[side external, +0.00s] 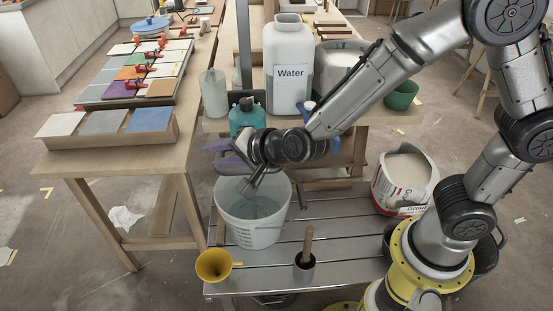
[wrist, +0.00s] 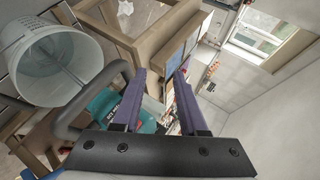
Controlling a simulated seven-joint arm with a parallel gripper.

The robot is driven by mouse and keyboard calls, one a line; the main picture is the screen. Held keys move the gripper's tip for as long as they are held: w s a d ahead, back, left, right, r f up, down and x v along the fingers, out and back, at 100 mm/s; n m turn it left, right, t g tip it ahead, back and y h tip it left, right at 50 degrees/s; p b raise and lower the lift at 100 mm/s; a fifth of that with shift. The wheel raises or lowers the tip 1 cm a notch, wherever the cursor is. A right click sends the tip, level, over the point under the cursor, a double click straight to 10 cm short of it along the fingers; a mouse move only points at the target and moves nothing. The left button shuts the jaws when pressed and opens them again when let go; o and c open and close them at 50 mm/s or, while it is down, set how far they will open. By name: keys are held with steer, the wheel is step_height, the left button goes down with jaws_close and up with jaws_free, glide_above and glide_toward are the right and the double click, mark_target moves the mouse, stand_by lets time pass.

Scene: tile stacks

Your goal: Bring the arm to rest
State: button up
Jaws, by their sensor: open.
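My gripper (side external: 220,155) is at the left end of my arm in the side external view, above and behind the white bucket (side external: 272,226). Its two purple fingers point left. In the wrist view the fingers of my gripper (wrist: 160,76) stand apart with nothing between them, so it is open and empty. The bucket (wrist: 32,62) shows at the upper left there, holding clear liquid and a thin rod. A teal power tool (side external: 247,116) is just behind my wrist. It also shows close behind the fingers in the wrist view (wrist: 104,104).
A wooden table (side external: 181,152) with coloured tiles stands at the left. A water jug (side external: 290,82) stands on a bench behind my arm.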

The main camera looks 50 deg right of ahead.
steer(key=s+d+r+n+g+y, duration=0.2)
steer(key=s+d+r+n+g, duration=0.1)
steer(key=s+d+r+n, duration=0.55)
steer(key=s+d+n+g+h, duration=0.1)
steer(key=s+d, duration=0.3)
steer(key=s, duration=0.5)
steer(key=s+d+n+g+h, duration=0.2)
steer(key=s+d+n, duration=0.2)
steer(key=s, duration=0.5)
steer(key=shift+s+d+f+h, duration=0.15)
steer(key=shift+d+h, duration=0.15)
steer(key=shift+d, duration=0.2)
